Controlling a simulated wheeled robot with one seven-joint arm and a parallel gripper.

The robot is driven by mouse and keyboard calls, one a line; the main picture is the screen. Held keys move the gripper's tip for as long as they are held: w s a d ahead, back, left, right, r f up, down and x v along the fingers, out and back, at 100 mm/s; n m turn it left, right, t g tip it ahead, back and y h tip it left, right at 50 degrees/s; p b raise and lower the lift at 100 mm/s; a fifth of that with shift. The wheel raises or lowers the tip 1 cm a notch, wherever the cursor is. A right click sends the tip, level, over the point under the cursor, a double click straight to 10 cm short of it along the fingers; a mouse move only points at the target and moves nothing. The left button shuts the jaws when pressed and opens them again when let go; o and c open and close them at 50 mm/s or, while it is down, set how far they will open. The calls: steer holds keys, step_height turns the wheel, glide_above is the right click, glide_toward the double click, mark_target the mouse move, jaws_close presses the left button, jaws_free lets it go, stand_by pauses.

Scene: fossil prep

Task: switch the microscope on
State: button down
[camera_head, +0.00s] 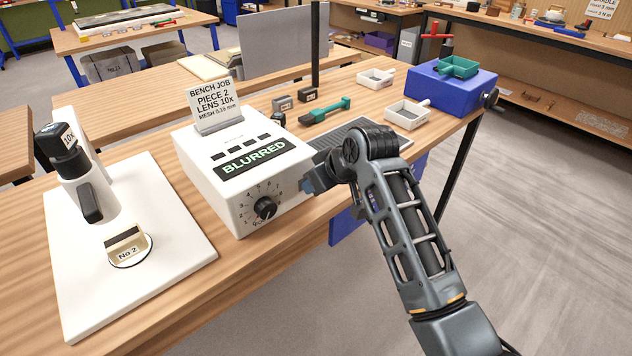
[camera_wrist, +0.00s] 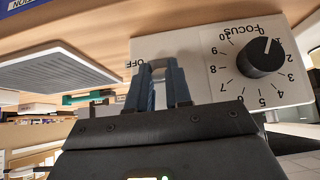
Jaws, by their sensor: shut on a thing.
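The microscope (camera_head: 85,180) stands at the left on a white base, with a 10x lens and a piece marked No 2 under it. Its white control box (camera_head: 215,185) has a display (camera_head: 252,157) lit with the green word BLURRED. In the wrist view, the box front (camera_wrist: 200,50) shows an OFF mark and a black FOCUS knob (camera_wrist: 261,58), its white line near 0 and 1. My gripper (camera_head: 312,183) is at the box's front right corner. In the wrist view, my gripper (camera_wrist: 160,72) is shut on the power switch beside OFF. The fingers mostly hide the switch, so its position is unclear.
A job card (camera_head: 212,100) on the box reads piece 2, lens 10x. A grey ribbed mat (camera_head: 362,138), a green-handled tool (camera_head: 325,112), white trays (camera_head: 408,114) and a blue box (camera_head: 450,88) lie to the right. The floor in front is open.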

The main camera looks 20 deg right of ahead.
steer(key=c, duration=1)
jaws_free()
steer(key=shift+c, duration=0.2)
steer(key=v, duration=0.7)
steer(key=shift+s+r+b, duration=0.25)
steer(key=shift+r+b, duration=0.1)
steer(key=shift+b, duration=0.1)
